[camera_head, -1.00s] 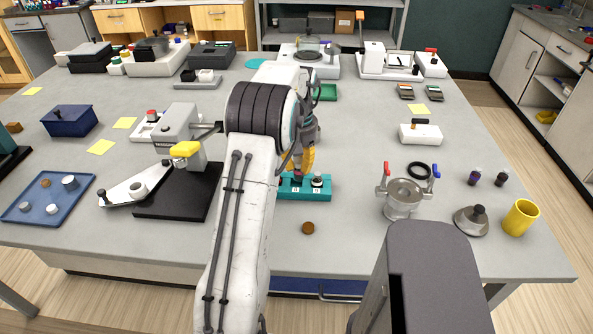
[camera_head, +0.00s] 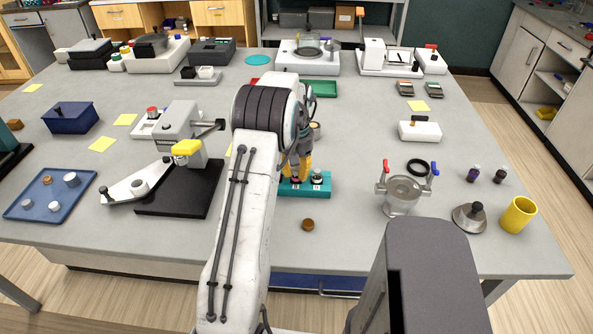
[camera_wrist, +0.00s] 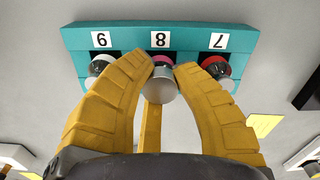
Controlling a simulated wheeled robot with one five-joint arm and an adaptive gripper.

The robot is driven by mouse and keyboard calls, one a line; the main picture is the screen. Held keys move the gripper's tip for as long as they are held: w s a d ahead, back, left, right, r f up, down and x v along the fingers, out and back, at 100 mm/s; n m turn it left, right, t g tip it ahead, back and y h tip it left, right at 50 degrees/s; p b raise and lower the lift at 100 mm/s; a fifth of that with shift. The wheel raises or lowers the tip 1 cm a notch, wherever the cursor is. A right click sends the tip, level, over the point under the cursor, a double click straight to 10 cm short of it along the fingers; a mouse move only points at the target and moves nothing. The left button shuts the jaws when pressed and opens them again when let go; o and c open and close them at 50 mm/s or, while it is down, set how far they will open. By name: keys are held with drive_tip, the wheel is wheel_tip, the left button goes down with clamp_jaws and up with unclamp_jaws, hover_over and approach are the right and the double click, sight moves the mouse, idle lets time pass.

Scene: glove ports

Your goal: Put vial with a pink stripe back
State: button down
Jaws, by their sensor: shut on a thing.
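The vial with a pink stripe (camera_wrist: 162,86) is between my gripper's yellow fingertips in the wrist view, with its grey end toward the camera and the pink band behind it. My gripper (camera_wrist: 164,66) is shut on it. The vial is at the middle place of the teal rack (camera_wrist: 240,38), by the label 8. How deep it sits in the slot is hidden. In the head view my gripper (camera_head: 298,179) is down at the teal rack (camera_head: 322,191), and the vial is mostly hidden by the fingers.
A dark-topped vial (camera_wrist: 100,68) stands in the rack on one side and a red-banded vial (camera_wrist: 216,68) by label 7 on the other, both close to my fingers. A brown cork (camera_head: 308,224) lies in front of the rack. A clamp-handled pot (camera_head: 402,194) stands to the right.

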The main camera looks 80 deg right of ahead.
drive_tip(key=shift+f, duration=0.1)
drive_tip(key=c, duration=1.1)
unclamp_jaws()
wheel_tip(320, 180, up, 12)
idle(0.6)
